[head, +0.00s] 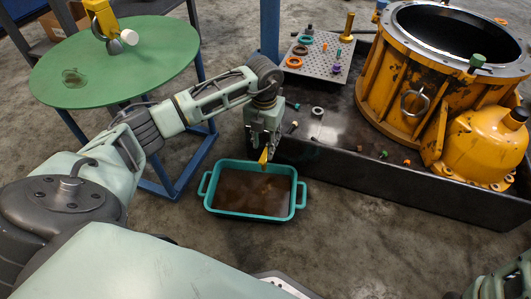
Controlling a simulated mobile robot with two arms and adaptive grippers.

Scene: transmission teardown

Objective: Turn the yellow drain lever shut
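The yellow drain lever (264,157) shows as a small yellow piece near the left front corner of the black bench, above the back edge of the teal drain pan (228,212). My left gripper (263,147) points down right at the lever, with its fingertips at or just above it. Its fingers hide the lever's upper part and mount, and I cannot tell whether they touch or grip it. Brown liquid lies in the pan; I see no clear stream falling. My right gripper is not in view; only part of my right arm shows at the bottom right corner.
The yellow transmission housing (400,85) stands on the black bench (330,165), with loose bolts and a ring near it. A perforated plate (322,62) with coloured rings lies behind. A round green table (120,68) is at left. Grey floor surrounds the pan.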

